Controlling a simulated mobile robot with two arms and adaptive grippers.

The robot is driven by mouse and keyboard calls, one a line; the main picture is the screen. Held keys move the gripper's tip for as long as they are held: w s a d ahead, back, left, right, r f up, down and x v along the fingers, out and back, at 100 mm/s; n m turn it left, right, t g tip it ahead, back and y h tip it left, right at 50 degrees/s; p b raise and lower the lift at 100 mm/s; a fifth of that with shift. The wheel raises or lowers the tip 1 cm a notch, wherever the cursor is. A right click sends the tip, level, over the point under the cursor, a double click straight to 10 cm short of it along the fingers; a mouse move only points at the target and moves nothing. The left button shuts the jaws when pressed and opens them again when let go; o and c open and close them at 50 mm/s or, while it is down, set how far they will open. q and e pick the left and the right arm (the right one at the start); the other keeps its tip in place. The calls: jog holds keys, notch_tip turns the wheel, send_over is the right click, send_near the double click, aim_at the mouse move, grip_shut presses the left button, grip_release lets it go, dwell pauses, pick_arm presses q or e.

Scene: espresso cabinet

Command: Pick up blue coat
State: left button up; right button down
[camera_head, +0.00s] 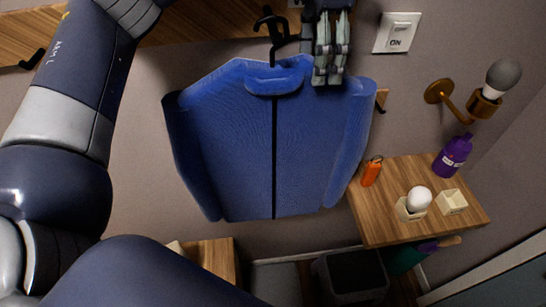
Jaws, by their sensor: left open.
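The blue coat (235,140) hangs upright by its collar from a black hook (271,28) on a wooden rail. It has a dark zip down the front and faces me. My left gripper (328,82) is at the coat's upper right, just right of the collar, with its fingers pointing down. The fingers overlap the coat's shoulder in the picture. Whether they touch the cloth I cannot tell. The gripper is open. My right gripper is not in view.
A wooden shelf (395,231) at right holds an orange item (371,172), a purple bottle (453,155) and a white bulb (419,198) in a box. A dark bin (352,272) stands below.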

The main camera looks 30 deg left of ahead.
pick_arm(q)
jog(key=f, duration=0.2)
jog(key=f+p, duration=0.1)
jog(key=shift+a+f, duration=0.2)
jog(key=shift+f, duration=0.15)
jog(key=shift+s, duration=0.15)
jog(key=c, duration=1.3)
grip_shut()
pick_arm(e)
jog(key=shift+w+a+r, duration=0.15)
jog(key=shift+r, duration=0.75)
